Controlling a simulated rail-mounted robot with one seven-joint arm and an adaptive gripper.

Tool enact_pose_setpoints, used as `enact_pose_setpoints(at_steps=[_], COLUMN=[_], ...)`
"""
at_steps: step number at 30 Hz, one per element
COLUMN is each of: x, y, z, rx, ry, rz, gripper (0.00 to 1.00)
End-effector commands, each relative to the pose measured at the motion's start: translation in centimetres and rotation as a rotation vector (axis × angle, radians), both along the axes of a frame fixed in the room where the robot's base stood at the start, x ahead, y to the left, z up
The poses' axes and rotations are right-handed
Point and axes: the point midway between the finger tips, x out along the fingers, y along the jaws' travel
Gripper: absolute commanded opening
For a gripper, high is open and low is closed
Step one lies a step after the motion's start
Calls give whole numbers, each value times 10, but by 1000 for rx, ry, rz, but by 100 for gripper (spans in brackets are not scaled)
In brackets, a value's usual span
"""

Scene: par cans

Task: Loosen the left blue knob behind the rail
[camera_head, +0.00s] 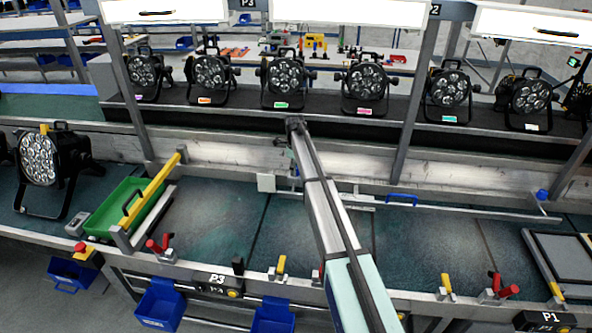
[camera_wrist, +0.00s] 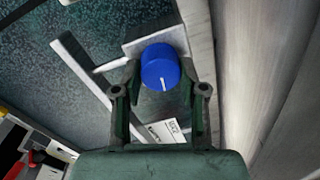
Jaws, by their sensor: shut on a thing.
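The left blue knob (camera_wrist: 161,67), round with a white line on its face, shows in the wrist view on a pale grey block. My gripper (camera_wrist: 159,72) has its two dark green fingers on either side of the knob, shut on it. In the head view my arm reaches over the bench to the back rail (camera_head: 460,211), near a pale plate (camera_head: 266,183) at the rail's left end. The left knob cannot be made out there. Another blue knob (camera_head: 541,194) stands at the rail's right end.
Several par cans stand on the shelf (camera_head: 410,131) behind the rail. Another par can (camera_head: 40,160) and a green tray (camera_head: 130,206) with a yellow bar are on the left. A blue handle (camera_head: 402,199) lies by the rail. The bench surface (camera_head: 215,215) is mostly clear.

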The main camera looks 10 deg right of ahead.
Motion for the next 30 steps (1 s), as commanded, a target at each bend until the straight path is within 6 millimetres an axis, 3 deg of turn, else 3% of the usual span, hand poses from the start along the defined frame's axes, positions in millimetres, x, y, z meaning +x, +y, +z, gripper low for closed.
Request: enact_pose_setpoints(at_steps=[30], x=[2], y=[-2], z=[-4], rx=[1], ry=[2], rz=[894], gripper=[7])
